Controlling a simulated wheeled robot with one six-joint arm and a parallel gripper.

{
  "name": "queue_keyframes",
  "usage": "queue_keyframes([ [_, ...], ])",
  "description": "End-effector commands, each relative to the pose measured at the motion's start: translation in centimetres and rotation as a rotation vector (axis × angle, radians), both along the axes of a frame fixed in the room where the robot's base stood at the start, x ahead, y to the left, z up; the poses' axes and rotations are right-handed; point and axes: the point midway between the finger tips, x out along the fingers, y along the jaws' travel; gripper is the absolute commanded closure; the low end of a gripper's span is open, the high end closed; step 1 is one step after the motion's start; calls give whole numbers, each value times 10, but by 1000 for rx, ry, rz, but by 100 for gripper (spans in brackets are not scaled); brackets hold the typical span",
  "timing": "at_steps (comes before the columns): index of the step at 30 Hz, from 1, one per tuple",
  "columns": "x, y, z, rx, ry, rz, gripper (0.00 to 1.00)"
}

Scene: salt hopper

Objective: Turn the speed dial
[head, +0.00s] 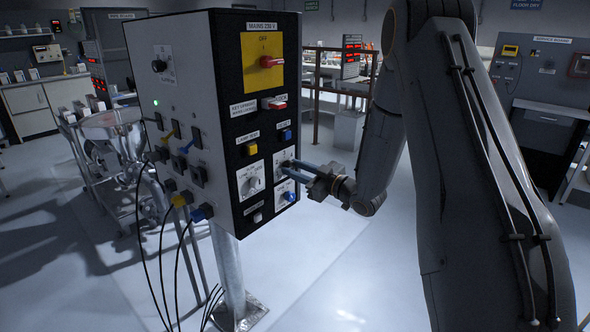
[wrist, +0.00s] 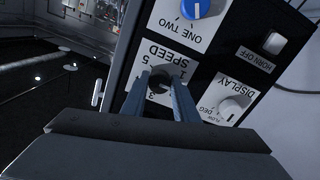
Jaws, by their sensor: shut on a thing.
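The speed dial (wrist: 160,82) is a dark round knob on a white plate marked SPEED with numbers around it. It shows upside down in the wrist view. My gripper (wrist: 159,79) has its two blue-grey fingers on either side of the knob, shut on it. In the head view my gripper (head: 287,168) reaches from the right to the front of the control box (head: 228,60), and its fingers largely hide the dial. The dial's exact setting is hard to read.
Close by are a DISPLAY knob (wrist: 232,108), a blue ONE TWO knob (wrist: 197,7) and a HORN OFF button (wrist: 274,43). A yellow lamp test button (head: 251,149) and red mains switch (head: 270,62) sit higher. Cables (head: 162,255) hang at the box's left side.

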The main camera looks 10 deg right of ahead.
Motion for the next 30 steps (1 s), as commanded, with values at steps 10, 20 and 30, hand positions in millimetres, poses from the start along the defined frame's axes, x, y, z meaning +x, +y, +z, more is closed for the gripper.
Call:
queue_keyframes([
  [10, 0, 0, 1, 239, 174, 0, 95],
  [20, 0, 0, 1, 377, 272, 0, 95],
  [30, 0, 1, 1, 417, 303, 0, 95],
])
